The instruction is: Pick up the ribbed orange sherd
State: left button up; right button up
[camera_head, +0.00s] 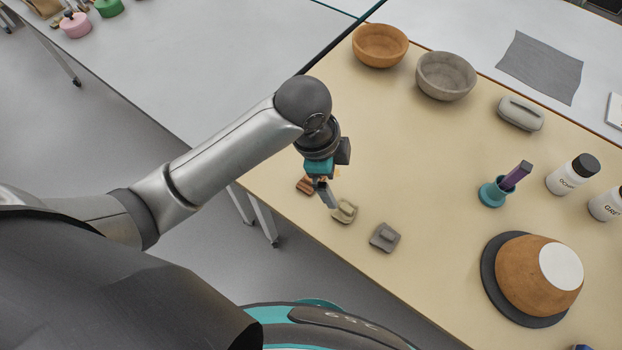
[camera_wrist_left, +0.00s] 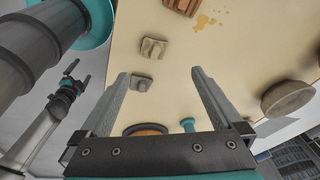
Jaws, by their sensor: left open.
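The ribbed orange sherd (camera_head: 305,185) lies near the table's left edge, partly hidden by my left gripper (camera_head: 327,195) in the head view. In the left wrist view the sherd (camera_wrist_left: 183,5) is cut off by the top edge, beyond the fingertips. My left gripper (camera_wrist_left: 160,73) is open, with nothing between its fingers. It points down over the table, just right of the sherd in the head view. My right gripper (camera_wrist_left: 70,85) shows small at the left of the left wrist view; its jaw state is unclear.
A tan sherd (camera_head: 345,211) and a grey sherd (camera_head: 385,237) lie close by. An orange dome (camera_head: 535,275) sits on a dark round mat (camera_head: 495,290). Two bowls stand at the back. A teal cup (camera_head: 491,193) stands to the right. The table's middle is clear.

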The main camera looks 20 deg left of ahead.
pick_arm(q)
jog(key=w+a+r+m+g+y, duration=0.1)
jog(key=w+a+r+m+y, duration=0.1)
jog(key=w+a+r+m, duration=0.25)
jog(key=b, duration=0.3)
send_over(311, 181)
jog(key=f, duration=1.1)
jog(key=shift+w+f, duration=0.35)
notch_tip(311, 181, down, 5)
jog(key=shift+a+f+b, duration=0.1)
jog(key=shift+f+b, duration=0.05)
jog(key=shift+b, duration=0.75)
jog(key=c, duration=1.2)
